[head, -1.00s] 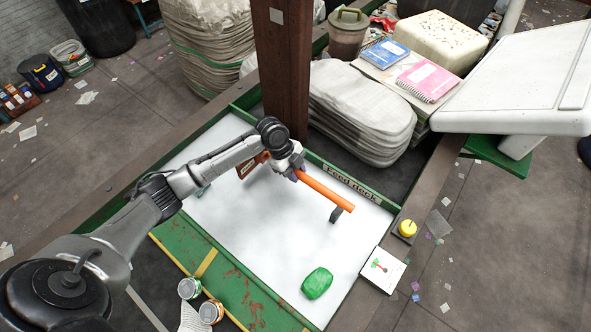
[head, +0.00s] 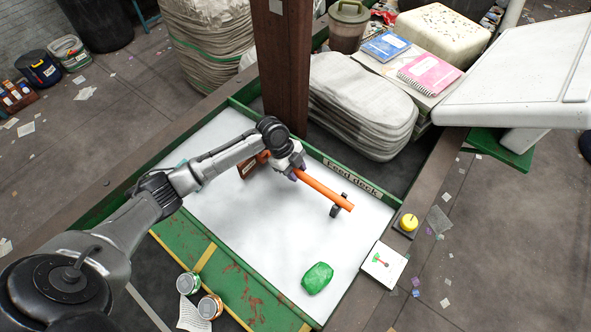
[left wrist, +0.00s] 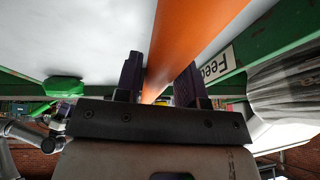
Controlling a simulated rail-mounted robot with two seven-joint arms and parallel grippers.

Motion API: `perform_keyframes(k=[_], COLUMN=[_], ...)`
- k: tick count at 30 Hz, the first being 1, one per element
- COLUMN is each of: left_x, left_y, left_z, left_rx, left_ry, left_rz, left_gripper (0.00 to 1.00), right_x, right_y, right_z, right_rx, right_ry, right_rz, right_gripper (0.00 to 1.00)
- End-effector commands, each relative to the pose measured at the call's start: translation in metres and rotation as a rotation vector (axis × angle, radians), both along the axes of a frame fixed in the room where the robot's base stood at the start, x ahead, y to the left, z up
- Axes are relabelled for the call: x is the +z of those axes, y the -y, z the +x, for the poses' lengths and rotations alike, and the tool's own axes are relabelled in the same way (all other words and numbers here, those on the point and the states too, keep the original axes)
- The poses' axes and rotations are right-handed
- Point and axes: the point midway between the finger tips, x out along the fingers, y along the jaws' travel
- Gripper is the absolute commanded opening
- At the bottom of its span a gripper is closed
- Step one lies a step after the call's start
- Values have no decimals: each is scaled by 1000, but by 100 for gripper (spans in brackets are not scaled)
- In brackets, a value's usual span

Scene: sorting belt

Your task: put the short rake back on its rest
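The short rake's orange handle (head: 325,190) slants over the white deck in the head view. My left gripper (head: 291,168) is shut on the handle, whose orange shaft also passes between the dark fingers in the left wrist view (left wrist: 190,50). An orange-brown plate (head: 248,166), perhaps the rake's head, shows partly behind the gripper. A small dark bracket (head: 335,212), which looks like the rest, is at the handle's far end. Its dark parts show on both sides of the handle; I cannot tell whether they touch.
A green lump (head: 317,278) lies on the white deck (head: 260,225). A brown post (head: 283,70) rises behind my gripper. A yellow button (head: 408,222) and a picture card (head: 383,264) are at the right edge.

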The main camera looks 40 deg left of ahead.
Motion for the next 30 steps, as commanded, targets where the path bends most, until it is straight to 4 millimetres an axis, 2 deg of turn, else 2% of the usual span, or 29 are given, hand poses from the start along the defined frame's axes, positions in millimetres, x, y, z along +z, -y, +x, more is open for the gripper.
perform_keyframes(k=[1, 7, 14, 17, 20, 30], left_x=[0, 0, 0, 5, 17, 78], left_y=[0, 0, 0, -3, -8, -35], left_z=[0, 0, -1, -1, -3, -11], left_rx=[0, 0, 0, 0, -1, 1], left_ry=[0, -1, -2, 0, 0, 2], left_rz=[0, 0, 1, 1, 1, 3], left_gripper=[41, 58, 58, 58, 58, 58], right_x=[0, 0, 0, 0, 0, 0], right_y=[0, -1, -1, 0, 1, 2], right_z=[0, 0, 0, 0, 0, 0], right_rx=[-1, -2, -1, -1, 1, 6], right_ry=[0, 0, 0, 0, 0, -1], right_rz=[1, 3, 2, 1, -2, -8], right_gripper=[43, 43, 43, 43, 43, 43])
